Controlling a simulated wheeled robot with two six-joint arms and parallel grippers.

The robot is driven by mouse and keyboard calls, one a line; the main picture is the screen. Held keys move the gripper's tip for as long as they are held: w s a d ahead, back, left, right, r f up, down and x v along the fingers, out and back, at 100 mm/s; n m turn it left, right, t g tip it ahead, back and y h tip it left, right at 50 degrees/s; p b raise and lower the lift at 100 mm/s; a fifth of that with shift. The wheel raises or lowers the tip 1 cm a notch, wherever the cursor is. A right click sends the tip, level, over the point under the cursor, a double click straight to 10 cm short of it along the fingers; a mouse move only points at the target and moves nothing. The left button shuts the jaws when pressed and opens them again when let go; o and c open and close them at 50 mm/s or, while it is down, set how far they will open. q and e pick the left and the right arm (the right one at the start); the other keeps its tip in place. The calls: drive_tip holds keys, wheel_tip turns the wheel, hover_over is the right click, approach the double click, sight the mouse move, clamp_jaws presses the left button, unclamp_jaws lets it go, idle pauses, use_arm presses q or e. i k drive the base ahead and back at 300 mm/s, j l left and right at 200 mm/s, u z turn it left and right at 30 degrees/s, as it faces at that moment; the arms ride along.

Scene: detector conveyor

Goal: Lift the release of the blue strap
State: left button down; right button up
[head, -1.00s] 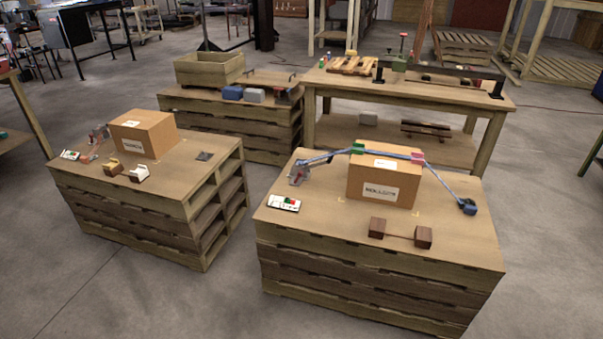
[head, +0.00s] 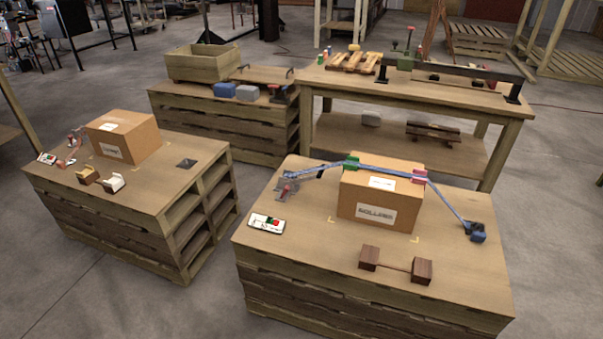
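A blue strap (head: 393,170) runs over the top of a cardboard box (head: 402,209) on the right pallet stack. A green corner piece (head: 351,163) and a pink corner piece (head: 419,176) sit under the strap at the box's top edges. The strap's left end goes down to a grey metal ratchet-like piece (head: 287,188) with a red part. Its right end goes down to a dark blue block (head: 477,234) on the pallet top. I cannot tell the release's position at this size. Neither of my grippers shows.
A white card with red and green marks (head: 267,223) and a wooden piece with two blocks (head: 396,265) lie on the right pallet stack (head: 300,252). A left pallet stack (head: 150,191) carries another box (head: 123,137). A workbench (head: 420,94) stands behind. Floor shows between the stacks.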

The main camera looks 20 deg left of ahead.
sight(286, 188)
drive_tip(key=i+l, duration=0.1)
drive_tip(key=i, duration=0.35)
drive_tip(key=i+l, duration=0.15)
drive_tip(key=i, duration=0.3)
drive_tip(key=i+l+u, duration=0.1)
drive_tip(key=i, duration=0.35)
